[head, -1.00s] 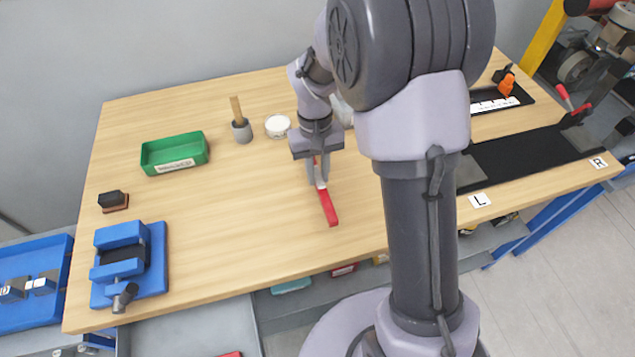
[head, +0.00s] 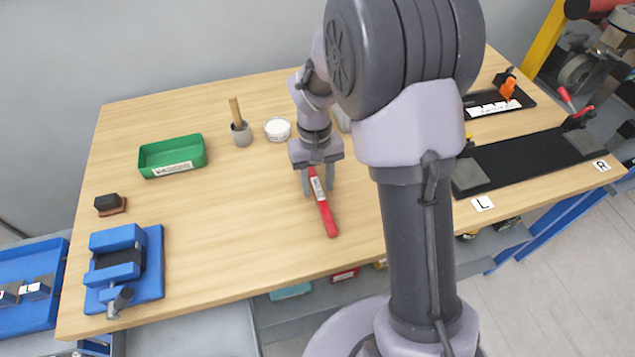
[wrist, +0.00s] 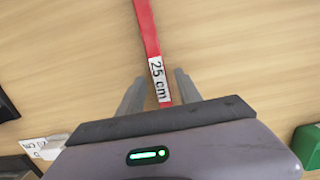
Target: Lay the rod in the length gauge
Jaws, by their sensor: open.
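The red rod (head: 328,216) has a white label that reads "25 cm" in the wrist view (wrist: 146,28). It appears to lie on the wooden table, pointing toward the front edge. My gripper (head: 317,188) is open, with one finger on each side of the rod near its labelled end. In the wrist view my gripper (wrist: 157,78) shows gaps between the rod and both fingers. The palm hides the rod's near end there. A black fixture with a white marked strip and an orange part (head: 493,108) at the back right looks like the length gauge.
A long black board (head: 530,158) with L and R tags lies at the right. A green tray (head: 172,157), a grey cup with a stick (head: 241,134), a white round tub (head: 277,129) and a blue vise (head: 125,268) stand on the table (head: 230,220). The middle front is clear.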

